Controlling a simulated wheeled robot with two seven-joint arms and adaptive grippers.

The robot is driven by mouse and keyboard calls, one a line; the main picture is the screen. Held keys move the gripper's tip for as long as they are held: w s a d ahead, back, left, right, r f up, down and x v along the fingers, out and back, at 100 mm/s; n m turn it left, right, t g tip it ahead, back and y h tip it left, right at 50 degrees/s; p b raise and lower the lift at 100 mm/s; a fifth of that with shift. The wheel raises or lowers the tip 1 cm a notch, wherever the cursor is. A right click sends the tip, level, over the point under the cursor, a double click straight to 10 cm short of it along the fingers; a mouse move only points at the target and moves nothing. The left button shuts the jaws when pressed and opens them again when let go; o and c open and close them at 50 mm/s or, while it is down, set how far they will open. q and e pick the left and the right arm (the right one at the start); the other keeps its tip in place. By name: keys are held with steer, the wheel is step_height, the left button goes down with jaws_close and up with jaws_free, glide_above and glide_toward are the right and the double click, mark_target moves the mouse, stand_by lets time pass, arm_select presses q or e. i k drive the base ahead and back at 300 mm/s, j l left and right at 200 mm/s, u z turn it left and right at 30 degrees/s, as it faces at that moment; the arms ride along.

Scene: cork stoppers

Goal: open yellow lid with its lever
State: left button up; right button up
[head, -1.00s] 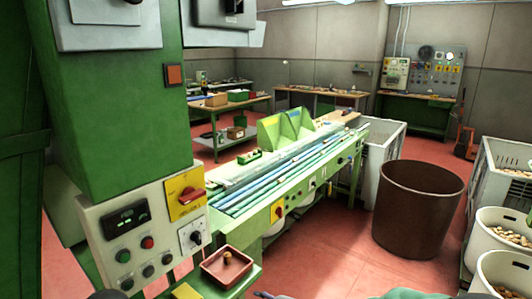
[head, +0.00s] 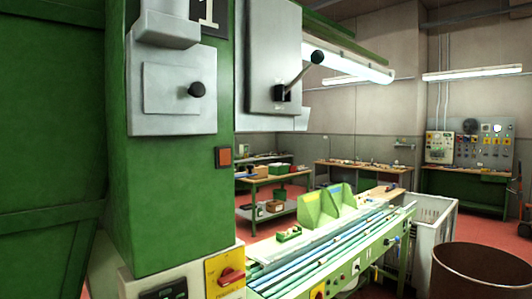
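I see no yellow lid that I can identify in the head view. The only clear yellow part near me is a flat yellow plate (head: 214,284) with a red rotary switch (head: 231,275), low on the green machine (head: 165,225). A lever (head: 299,75) with a black ball knob sticks out from a slot in a grey box (head: 262,60), tilted up to the right. A second black knob (head: 196,90) sits on a grey panel (head: 160,110) to the left. Neither of my grippers is in view.
A light-green bench machine (head: 345,262) with long blue bars runs away to the right. A brown bin (head: 480,272) and a white crate (head: 437,215) stand beyond its right side. Workbenches (head: 365,168) line the back.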

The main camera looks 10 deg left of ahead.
mark_target(318, 57)
steer(key=i+l+u, duration=0.1)
steer(key=u, duration=0.9)
steer(key=i+l+u, duration=0.1)
steer(key=l+u, duration=0.3)
steer(key=l, duration=0.35)
steer(key=l+u, duration=0.4)
steer(key=l, duration=0.35)
steer(key=k+l+u, duration=0.1)
steer(key=l+u, duration=0.25)
steer(key=l, duration=0.9)
steer(key=k+l, duration=0.15)
steer(key=l, duration=0.8)
steer(key=k+l+u, duration=0.1)
steer(key=l, duration=0.4)
